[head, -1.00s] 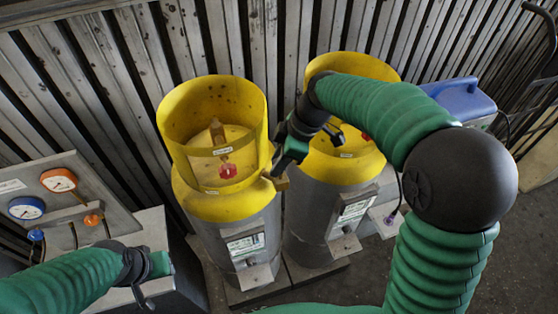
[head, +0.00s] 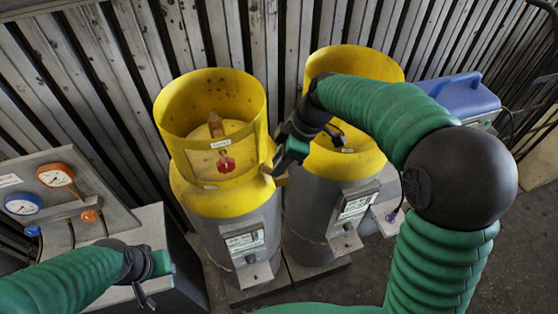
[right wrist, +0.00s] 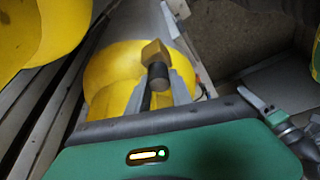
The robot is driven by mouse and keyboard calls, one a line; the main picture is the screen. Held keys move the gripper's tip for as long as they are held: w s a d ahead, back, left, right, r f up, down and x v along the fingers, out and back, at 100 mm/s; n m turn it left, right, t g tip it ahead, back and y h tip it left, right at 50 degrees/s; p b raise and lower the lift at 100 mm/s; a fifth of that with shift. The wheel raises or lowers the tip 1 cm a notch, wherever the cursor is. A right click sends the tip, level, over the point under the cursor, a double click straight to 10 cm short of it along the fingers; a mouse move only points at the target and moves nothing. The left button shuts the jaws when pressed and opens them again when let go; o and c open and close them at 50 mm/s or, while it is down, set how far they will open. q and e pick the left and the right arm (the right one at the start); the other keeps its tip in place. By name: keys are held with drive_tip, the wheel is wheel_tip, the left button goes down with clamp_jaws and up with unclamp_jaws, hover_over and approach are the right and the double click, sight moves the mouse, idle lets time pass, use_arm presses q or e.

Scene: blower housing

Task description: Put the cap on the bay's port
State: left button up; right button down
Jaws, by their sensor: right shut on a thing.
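My right gripper (head: 277,168) is shut on a small brass-coloured block with a dark round end, which I take to be the cap (right wrist: 155,70). In the right wrist view it sits between the grey fingers, over a blurred yellow surface. In the head view the gripper is between the two yellow-collared cylinders, close to the right side of the left cylinder (head: 237,200). I cannot tell whether it touches. Inside that cylinder's collar are a brass valve (head: 215,125) and a red part (head: 226,165). I cannot tell which part is the port. My left gripper (head: 150,275) is at the lower left; its jaws are unclear.
The right cylinder (head: 340,225) stands beside the left one, its collar partly hidden by my arm. A gauge panel (head: 90,195) is at the left and a blue-topped case (head: 460,95) at the right. A slatted metal wall (head: 270,35) closes the back.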

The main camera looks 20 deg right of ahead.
drive_tip(key=shift+w+f, duration=0.1)
drive_tip(key=shift+f, duration=0.2)
drive_tip(key=c, duration=1.4)
unclamp_jaws()
drive_tip(key=shift+r, duration=0.1)
drive_tip(key=o, duration=0.3)
drive_tip(key=shift+a, duration=0.1)
drive_tip(key=shift+o, duration=0.2)
drive_tip(key=b+v, duration=0.2)
drive_tip(key=v, duration=1.4)
drive_tip(key=shift+r+b, duration=0.3)
